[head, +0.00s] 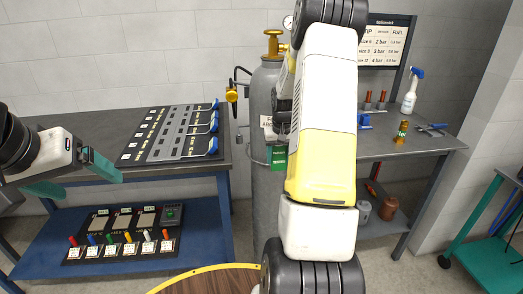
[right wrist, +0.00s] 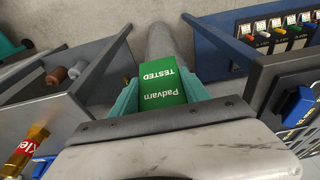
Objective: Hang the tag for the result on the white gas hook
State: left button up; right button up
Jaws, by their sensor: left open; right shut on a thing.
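In the head view the green tag (head: 279,158) shows beside the grey gas cylinder (head: 263,200); my forearm hides most of that gripper. I cannot make out a white hook on the cylinder; a white label (head: 267,121) shows there. A white-topped piece (head: 147,235) stands in a row of coloured ones on the lower shelf board. My left gripper (head: 90,185) is open and empty at the left.
The left bench (head: 70,122) carries a dark board (head: 170,133) with blue-ended tools. The right bench (head: 410,148) holds a spray bottle (head: 410,92) and small parts. A round wooden top (head: 210,281) with a yellow rim is at the bottom. A teal stand (head: 490,262) is far right.

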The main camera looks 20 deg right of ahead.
jog(key=o, duration=1.4)
jog(key=s+a+r+t, duration=0.1)
jog(key=s+a+r, duration=0.25)
jog(key=r, duration=0.35)
jog(key=s+a+r+n, duration=0.1)
jog(key=s+a+r, duration=0.25)
jog(key=r, duration=0.25)
jog(key=s+a+r+t, duration=0.1)
jog(key=s+a+r, duration=0.2)
jog(key=a+r, duration=0.3)
jog(key=shift+s+a+r+n+t+y, duration=0.4)
jog(key=shift+s+a+r, duration=0.4)
jog(key=shift+s+a, duration=1.35)
jog(key=shift+s+a+r+n+t+y, duration=0.25)
jog(key=shift+s+a+r+n+y, duration=0.45)
jog(key=shift+s, duration=2.7)
jog(key=shift+s+a+r+n+t+y, duration=0.1)
jog(key=shift+s+a+r+t+y, duration=0.25)
jog(key=shift+s+a+r, duration=1.7)
